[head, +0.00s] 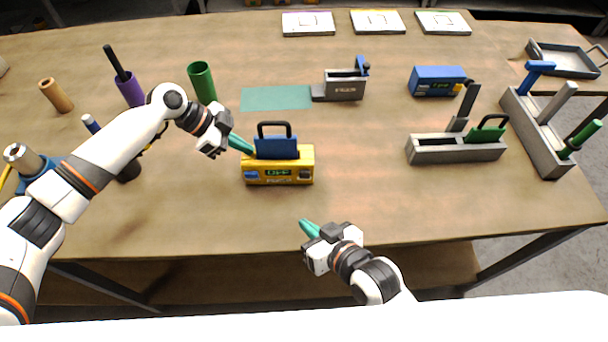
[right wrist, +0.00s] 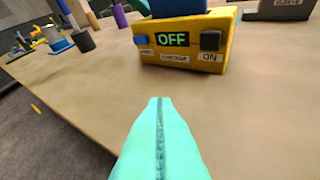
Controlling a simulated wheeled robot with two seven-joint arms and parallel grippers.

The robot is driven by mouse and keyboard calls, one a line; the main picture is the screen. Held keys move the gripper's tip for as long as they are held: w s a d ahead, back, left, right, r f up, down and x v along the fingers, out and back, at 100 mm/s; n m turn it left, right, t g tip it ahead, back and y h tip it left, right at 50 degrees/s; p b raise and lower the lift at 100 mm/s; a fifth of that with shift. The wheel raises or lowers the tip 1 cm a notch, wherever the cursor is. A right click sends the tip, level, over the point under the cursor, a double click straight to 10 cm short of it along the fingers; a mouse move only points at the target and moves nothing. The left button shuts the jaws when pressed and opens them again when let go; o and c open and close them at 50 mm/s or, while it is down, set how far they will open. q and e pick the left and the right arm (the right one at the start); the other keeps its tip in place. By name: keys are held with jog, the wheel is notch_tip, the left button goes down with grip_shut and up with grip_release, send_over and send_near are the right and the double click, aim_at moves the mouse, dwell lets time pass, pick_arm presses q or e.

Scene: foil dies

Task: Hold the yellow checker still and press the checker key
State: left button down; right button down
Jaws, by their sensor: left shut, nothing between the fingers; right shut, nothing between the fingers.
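The yellow checker (head: 250,178) stands at the table's middle; it also shows in the right wrist view (right wrist: 185,69). A blue block with a black handle (head: 276,148) sits upright in its top. Its display (right wrist: 172,39) reads OFF. A blue key (right wrist: 141,41) is left of the display, and a dark key (right wrist: 210,40) above an ON label is right of it. My left gripper (head: 252,152) is shut, its tips at the checker's upper left beside the block; contact is unclear. My right gripper (head: 302,221) is shut and empty, in front of and apart from the checker; its tips also show in the right wrist view (right wrist: 160,99).
A green mat (head: 275,97) and a grey device (head: 345,88) lie behind the checker. A blue box (head: 437,80) and a grey holder (head: 455,149) stand to the right. A green cup (head: 202,82) stands near my left arm.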

pick_arm(q)
jog(key=shift+s+f, duration=0.2)
jog(key=shift+f, duration=0.15)
pick_arm(e)
send_near(301, 179)
jog(key=shift+w+a+f, duration=0.65)
jog(key=shift+a, duration=0.2)
jog(key=shift+w+a+f, duration=0.6)
jog(key=shift+w+a, duration=0.05)
jog(key=shift+a, duration=0.2)
dwell(0.5)
jog(key=shift+w, duration=0.55)
jog(key=shift+w, duration=0.45)
dwell(0.5)
jog(key=shift+s, duration=0.95)
jog(key=shift+s+a, duration=0.15)
jog(key=shift+s, duration=2.85)
